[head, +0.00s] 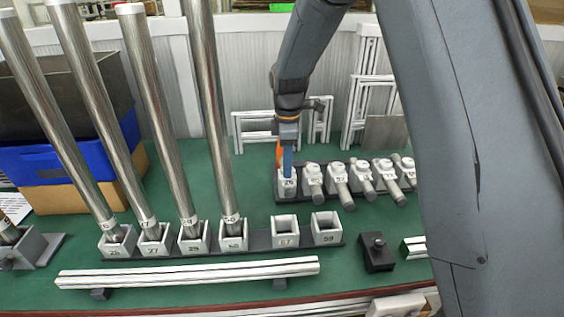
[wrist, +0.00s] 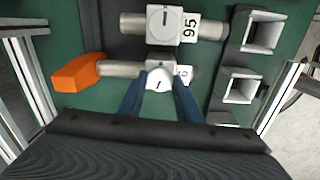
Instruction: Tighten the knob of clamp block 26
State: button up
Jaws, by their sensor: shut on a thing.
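Clamp block 26 (head: 287,187) is the leftmost of a row of pale clamp blocks on the green bench; its small label is hard to read. My gripper (head: 288,160) reaches down onto it from above. In the wrist view, its two blue fingers (wrist: 159,95) close on either side of the white round knob (wrist: 159,78), which has a dark line mark and a small green mark. A metal rod (wrist: 120,69) runs through this block and has an orange end piece (wrist: 78,73). The fingers partly hide the block and its label.
Neighbouring clamp blocks (head: 337,178) with metal rods stand close on the right. Tall metal tubes (head: 212,110) rise from square sockets at the left. Empty sockets (head: 326,228) stand in front, with a black block (head: 376,252) to their right. White frames (head: 280,130) stand behind.

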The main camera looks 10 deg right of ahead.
jog(key=m+p, duration=0.1)
jog(key=m, duration=0.3)
jog(key=shift+d+m, duration=0.15)
jog(key=shift+m, duration=0.25)
jog(key=m+p, duration=0.1)
jog(key=m, duration=0.2)
jog(key=shift+m, duration=0.3)
jog(key=m+p, duration=0.1)
jog(key=m, duration=0.3)
jog(key=m+p, duration=0.1)
jog(key=m, duration=0.3)
jog(key=m+p, duration=0.1)
jog(key=m, duration=0.3)
jog(key=shift+m, duration=0.3)
jog(key=m, duration=0.3)
jog(key=shift+m, duration=0.4)
jog(key=m+p, duration=0.1)
jog(key=m, duration=0.3)
jog(key=shift+m, duration=2)
